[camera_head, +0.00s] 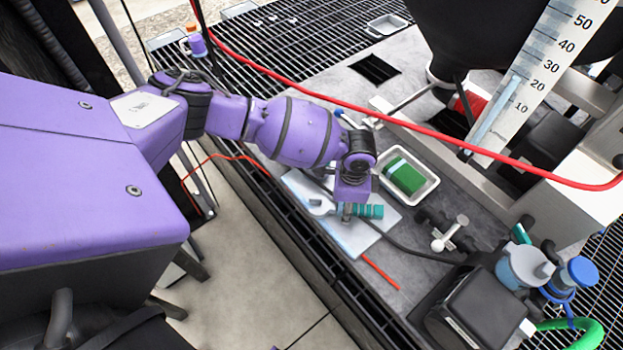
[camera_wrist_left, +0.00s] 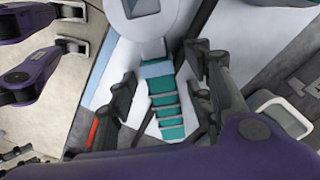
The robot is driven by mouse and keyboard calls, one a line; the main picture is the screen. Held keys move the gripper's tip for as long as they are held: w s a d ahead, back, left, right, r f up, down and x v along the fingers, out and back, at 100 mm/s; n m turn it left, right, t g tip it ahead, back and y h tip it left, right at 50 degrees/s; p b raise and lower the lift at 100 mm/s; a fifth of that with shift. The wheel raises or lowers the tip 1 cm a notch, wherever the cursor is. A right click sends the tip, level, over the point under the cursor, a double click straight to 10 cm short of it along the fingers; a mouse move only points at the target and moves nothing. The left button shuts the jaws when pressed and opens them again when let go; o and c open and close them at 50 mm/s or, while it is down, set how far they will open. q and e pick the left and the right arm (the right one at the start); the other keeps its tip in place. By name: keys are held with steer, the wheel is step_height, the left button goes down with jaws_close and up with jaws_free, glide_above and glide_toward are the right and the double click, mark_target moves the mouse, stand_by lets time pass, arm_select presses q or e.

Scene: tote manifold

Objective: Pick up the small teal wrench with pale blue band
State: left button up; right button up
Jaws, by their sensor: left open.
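The wrench lies on a pale sheet (camera_head: 352,238). Its teal ribbed handle (camera_head: 368,211) and light grey open-jaw head (camera_head: 322,205) show on either side of my left gripper (camera_head: 347,207) in the head view. In the left wrist view, the handle (camera_wrist_left: 167,108) with its pale blue band (camera_wrist_left: 155,69) lies between the fingers of my left gripper (camera_wrist_left: 162,85). The dark fingers are open, one on each side of the handle, with visible gaps. Whether the fingertips touch the sheet is hidden. My right gripper is not in view.
A white tray with a green block (camera_head: 404,176) stands just right of the gripper. A red hose (camera_head: 440,128) crosses above the grey deck. A dark cable runs past the sheet.

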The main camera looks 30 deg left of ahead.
arm_select(q)
steer(key=shift+w+r, duration=0.1)
jaws_close()
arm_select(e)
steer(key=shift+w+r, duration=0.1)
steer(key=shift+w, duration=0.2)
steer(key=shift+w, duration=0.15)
arm_select(q)
steer(key=shift+r, duration=0.15)
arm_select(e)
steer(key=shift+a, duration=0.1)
